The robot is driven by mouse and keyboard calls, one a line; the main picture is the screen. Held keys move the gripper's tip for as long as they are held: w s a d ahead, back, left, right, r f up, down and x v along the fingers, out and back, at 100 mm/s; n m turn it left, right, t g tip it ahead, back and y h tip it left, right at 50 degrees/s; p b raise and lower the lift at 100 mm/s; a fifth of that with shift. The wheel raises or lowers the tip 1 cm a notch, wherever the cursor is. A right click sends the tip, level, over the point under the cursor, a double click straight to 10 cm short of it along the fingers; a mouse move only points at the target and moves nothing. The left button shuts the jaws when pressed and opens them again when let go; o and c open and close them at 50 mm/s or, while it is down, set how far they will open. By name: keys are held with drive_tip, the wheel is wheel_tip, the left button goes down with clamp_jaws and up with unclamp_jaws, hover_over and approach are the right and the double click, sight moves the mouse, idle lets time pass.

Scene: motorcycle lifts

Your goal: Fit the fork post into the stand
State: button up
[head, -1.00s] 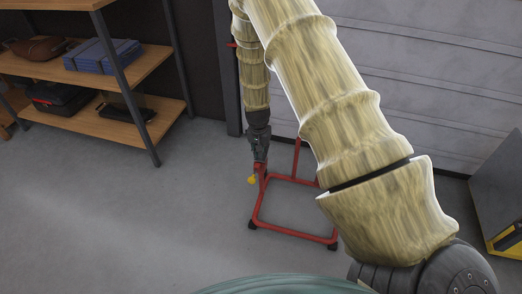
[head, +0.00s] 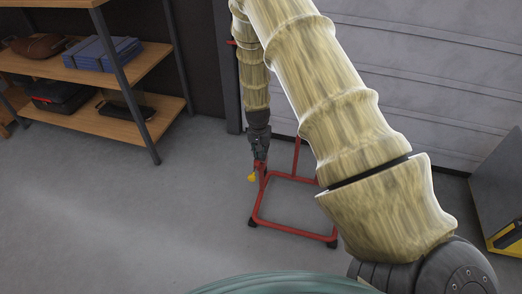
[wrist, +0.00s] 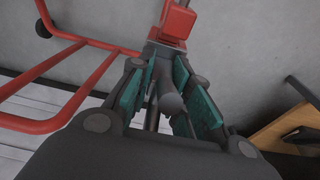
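The red tubular stand (head: 258,203) is on the grey floor in front of the pale wall in the head view. In the wrist view its red tubes (wrist: 42,70) run at the left, and a red upright part (wrist: 178,22) is just beyond my fingertips. My gripper (head: 260,152) points down at the stand's left side, partly blurred by its small size. In the wrist view my gripper (wrist: 166,72) has teal pads closed in on a dark grey post (wrist: 168,103) with a rounded end. The post's far end meets the red part; how deep it sits is hidden.
A yellow knob (head: 252,178) shows at the stand's left. Wooden shelves (head: 105,122) with cases stand at the left. A grey and yellow cabinet (head: 498,195) is at the right edge. The floor left of the stand is clear.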

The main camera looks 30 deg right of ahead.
drive_tip(key=o, duration=0.5)
drive_tip(key=shift+c, duration=0.2)
drive_tip(key=shift+r, duration=0.15)
drive_tip(key=r, duration=0.4)
drive_tip(key=a+r, duration=0.1)
drive_tip(key=r, duration=0.2)
drive_tip(key=s+r, duration=0.1)
drive_tip(key=r, duration=0.3)
drive_tip(key=shift+a+r, duration=0.2)
drive_tip(key=shift+r, duration=0.1)
